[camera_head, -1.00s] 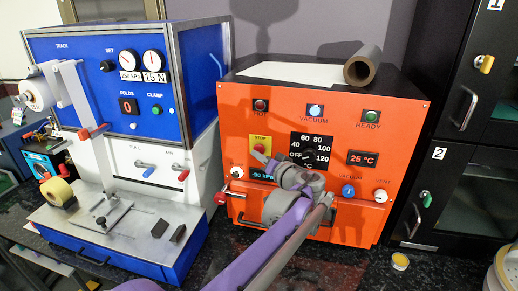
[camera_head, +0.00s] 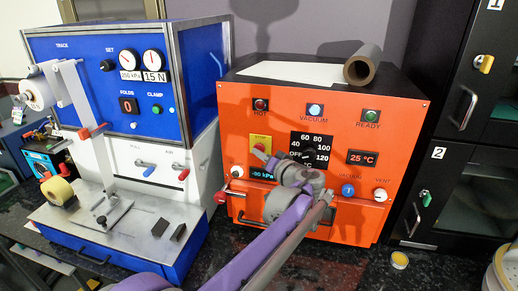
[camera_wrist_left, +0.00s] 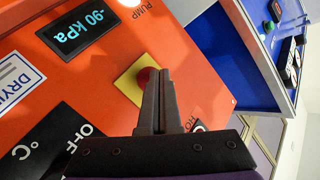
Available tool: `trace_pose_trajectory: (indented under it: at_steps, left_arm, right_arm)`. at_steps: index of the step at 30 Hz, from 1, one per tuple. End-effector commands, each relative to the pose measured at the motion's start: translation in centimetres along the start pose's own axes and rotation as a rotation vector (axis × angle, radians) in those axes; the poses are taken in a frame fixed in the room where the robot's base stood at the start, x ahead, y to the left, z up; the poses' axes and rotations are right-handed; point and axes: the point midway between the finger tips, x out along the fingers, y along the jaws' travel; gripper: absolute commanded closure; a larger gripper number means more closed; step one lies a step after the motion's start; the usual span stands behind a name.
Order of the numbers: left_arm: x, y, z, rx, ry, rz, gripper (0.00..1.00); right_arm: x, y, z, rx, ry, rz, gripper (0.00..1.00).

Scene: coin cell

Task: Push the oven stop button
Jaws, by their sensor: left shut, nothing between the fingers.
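The orange oven (camera_head: 385,215) stands in the middle of the head view. Its stop button is red on a yellow plate marked STOP (camera_head: 260,138), left of the dial. The yellow plate (camera_wrist_left: 127,86) and the red button (camera_wrist_left: 145,75) also show in the left wrist view. My left gripper (camera_head: 260,152) is shut and empty, its fingertips in front of the yellow plate. In the left wrist view the fingertips (camera_wrist_left: 159,72) overlap the right side of the red button and partly hide it. I cannot tell whether they touch it. My right gripper is not in view.
A dial (camera_head: 311,151), a -90 kPa display (camera_head: 263,175), and knobs sit near my arm on the oven front. A blue machine (camera_head: 107,85) stands left, with a black cabinet (camera_head: 465,190) right. A roll (camera_head: 362,66) lies on the oven.

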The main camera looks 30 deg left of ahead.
Motion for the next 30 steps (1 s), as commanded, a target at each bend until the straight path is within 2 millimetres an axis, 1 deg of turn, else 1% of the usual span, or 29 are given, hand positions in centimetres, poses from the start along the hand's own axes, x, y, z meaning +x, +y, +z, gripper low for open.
trace_pose_trajectory:
  at_steps: [13,24,30]
  left_arm:
    - [0.2,0.1,-0.1,0.0,0.0,0.0,1.0]
    - [-1.0,-0.8,0.7,0.0,0.0,0.0,1.0]
    - [-1.1,-0.8,0.9,0.0,0.0,0.0,1.0]
  right_arm:
    - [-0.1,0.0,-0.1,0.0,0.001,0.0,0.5]
    - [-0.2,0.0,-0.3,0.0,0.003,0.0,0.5]
    - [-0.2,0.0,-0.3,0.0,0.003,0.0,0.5]
